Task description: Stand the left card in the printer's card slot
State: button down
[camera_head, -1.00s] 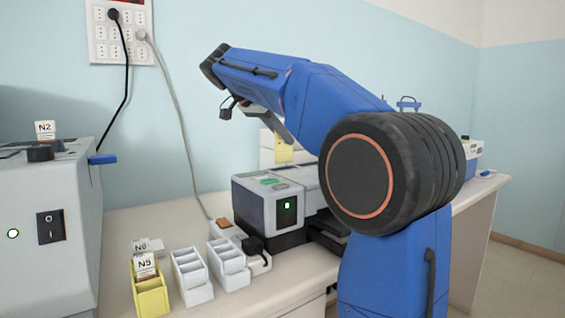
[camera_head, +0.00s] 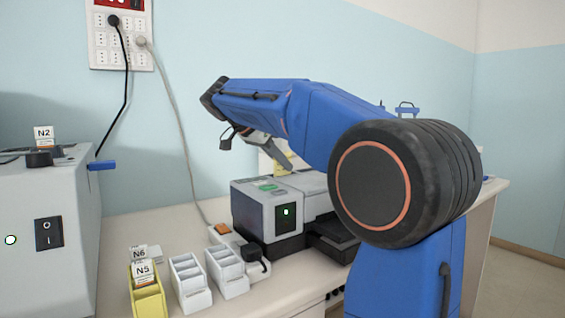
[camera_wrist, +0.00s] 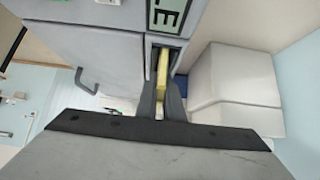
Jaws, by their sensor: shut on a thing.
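My gripper (camera_wrist: 166,98) is shut on a thin yellow card (camera_wrist: 163,68), seen nearly edge-on between the fingers in the wrist view. In the head view a small part of the yellow card (camera_head: 285,168) shows under my arm, above and behind a grey and black device (camera_head: 262,205) with a small green light. My arm hides most of that area. I cannot tell which device is the printer.
A yellow rack (camera_head: 149,301) holds cards marked N5 and N6. Two white racks (camera_head: 191,296) stand beside it. A large grey machine (camera_head: 70,265) with a card marked N2 stands at the left. A cream block (camera_wrist: 235,82) is close right of my gripper.

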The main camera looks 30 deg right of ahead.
jog(key=c, duration=1.9)
grip_release()
jog(key=shift+a+r, duration=0.1)
jog(key=shift+r, duration=0.15)
jog(key=v, duration=1.1)
jog(key=shift+a+r, duration=0.25)
